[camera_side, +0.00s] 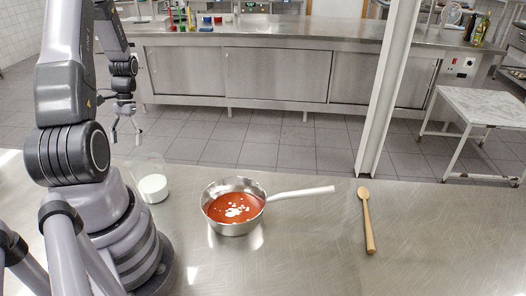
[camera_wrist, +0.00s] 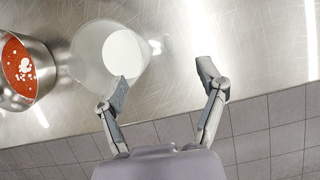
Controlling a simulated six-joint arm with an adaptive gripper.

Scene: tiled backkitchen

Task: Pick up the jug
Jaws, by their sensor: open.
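The jug (camera_side: 152,178) is clear, with white liquid in its lower part, and stands upright on the steel table beside my arm in the side view. In the wrist view the jug (camera_wrist: 92,49) is seen from above, at the upper left of the fingers. My gripper (camera_side: 126,137) is above and a little left of the jug in the side view. In the wrist view my gripper (camera_wrist: 162,80) is open, with nothing between its fingers. Its left fingertip appears close to the jug's rim; I cannot tell if they touch.
A steel saucepan (camera_side: 212,222) with red sauce and white bits stands right of the jug, its handle pointing right. A wooden spoon (camera_side: 368,225) lies farther right. The steel table (camera_side: 310,255) is clear between them and in front. A white post (camera_side: 386,95) rises beyond the table.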

